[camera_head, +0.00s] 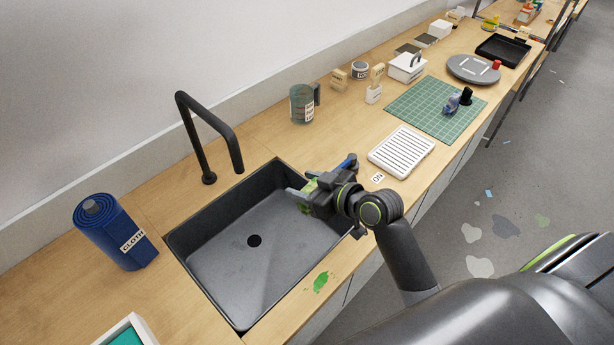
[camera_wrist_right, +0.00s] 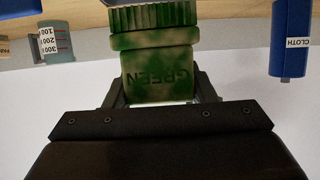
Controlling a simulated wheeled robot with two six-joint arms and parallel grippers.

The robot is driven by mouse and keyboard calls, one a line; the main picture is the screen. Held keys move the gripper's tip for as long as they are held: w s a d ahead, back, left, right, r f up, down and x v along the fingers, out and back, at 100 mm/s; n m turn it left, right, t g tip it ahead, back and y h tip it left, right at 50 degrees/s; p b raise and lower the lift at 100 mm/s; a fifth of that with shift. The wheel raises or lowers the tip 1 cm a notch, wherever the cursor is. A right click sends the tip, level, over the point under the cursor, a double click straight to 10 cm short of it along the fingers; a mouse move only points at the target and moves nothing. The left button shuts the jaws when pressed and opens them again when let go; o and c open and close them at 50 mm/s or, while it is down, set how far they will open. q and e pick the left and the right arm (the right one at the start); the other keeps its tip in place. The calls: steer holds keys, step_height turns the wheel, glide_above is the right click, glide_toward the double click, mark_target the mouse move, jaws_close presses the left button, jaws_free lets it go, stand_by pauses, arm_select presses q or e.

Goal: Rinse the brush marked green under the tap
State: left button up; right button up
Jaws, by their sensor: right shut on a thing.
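The brush marked green shows in the right wrist view (camera_wrist_right: 160,75) as a green and brown mottled block. It carries the word GREEN, upside down, and has a ribbed edge. My right gripper (camera_head: 302,194) is shut on it over the right side of the sink. In the head view only a small green part of the brush (camera_head: 308,187) shows at the jaws. The black tap (camera_head: 213,122) stands behind the sink, its spout bent over the back edge. No water shows. The dark sink (camera_head: 225,265) looks empty, with a round drain. My left gripper is not in view.
A blue cloth roll (camera_head: 100,228) stands left of the sink. A measuring jug (camera_head: 302,103) stands behind right. A white ribbed tray (camera_head: 401,151) and green cutting mat (camera_head: 425,112) lie to the right. Green paint (camera_head: 321,282) stains the front counter.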

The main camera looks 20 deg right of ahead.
steer(key=shift+s+f, duration=0.1)
steer(key=w+a+f+b, duration=0.3)
steer(key=w+a, duration=0.5)
steer(key=a, duration=0.3)
steer(key=shift+a+b, duration=0.25)
steer(key=shift+b, duration=0.1)
stand_by(0.4)
steer(key=shift+s+d+r, duration=0.1)
steer(key=s+d+p, duration=0.1)
steer(key=s+d, duration=0.3)
steer(key=d, duration=0.2)
steer(key=shift+s+d+p, duration=0.2)
steer(key=shift+d+p, duration=0.05)
steer(key=shift+p, duration=0.15)
stand_by(0.4)
